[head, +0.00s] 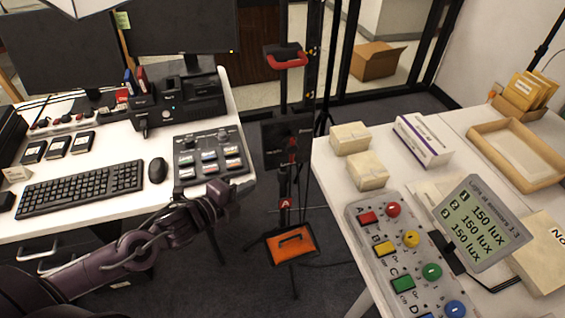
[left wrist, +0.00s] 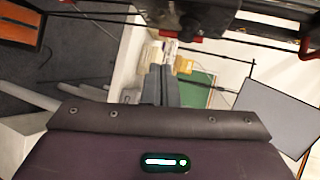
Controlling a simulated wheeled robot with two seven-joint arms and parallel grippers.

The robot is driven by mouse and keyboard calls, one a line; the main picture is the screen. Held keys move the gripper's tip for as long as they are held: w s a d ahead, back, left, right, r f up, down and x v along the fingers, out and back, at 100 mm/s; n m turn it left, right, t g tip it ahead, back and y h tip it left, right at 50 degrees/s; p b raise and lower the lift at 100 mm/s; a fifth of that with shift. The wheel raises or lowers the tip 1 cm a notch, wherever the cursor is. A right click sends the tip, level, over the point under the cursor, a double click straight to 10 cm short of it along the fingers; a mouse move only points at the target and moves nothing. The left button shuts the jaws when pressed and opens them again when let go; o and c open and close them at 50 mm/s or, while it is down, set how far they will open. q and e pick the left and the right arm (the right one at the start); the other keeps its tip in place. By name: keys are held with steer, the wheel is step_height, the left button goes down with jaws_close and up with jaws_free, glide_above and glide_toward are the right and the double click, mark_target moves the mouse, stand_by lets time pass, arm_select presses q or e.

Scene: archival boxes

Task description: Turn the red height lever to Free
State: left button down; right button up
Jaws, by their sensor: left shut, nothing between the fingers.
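A black column stand rises between the two tables. It carries a dark plate (head: 276,150) with a small red lever-like part (head: 292,144) at its middle; the lettering on the plate is too small to read. A larger red handle (head: 288,60) sits higher on the same stand. My left gripper (head: 228,190) is shut and empty, left of the stand and below the plate, apart from it. In the left wrist view its closed fingers (left wrist: 161,82) point away from the camera, and a red part (left wrist: 306,46) on a dark bar shows at the upper right. My right gripper is out of view.
An orange tray-like piece (head: 291,243) is low on the stand. The left table holds a keyboard (head: 82,187), a mouse (head: 156,171) and a button panel (head: 211,157). The right table holds pale boxes (head: 367,171), a colored-button panel (head: 375,222) and a lux display (head: 480,222).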

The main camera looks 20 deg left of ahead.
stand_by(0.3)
arm_select(q)
steer(key=p, duration=0.2)
glide_toward(291, 148)
steer(key=w+d+f, duration=0.2)
steer(key=w+f, duration=0.4)
steer(key=f, duration=0.1)
steer(key=shift+s+d+r, duration=0.1)
steer(key=shift+s+r, duration=0.05)
steer(key=shift+r, duration=0.05)
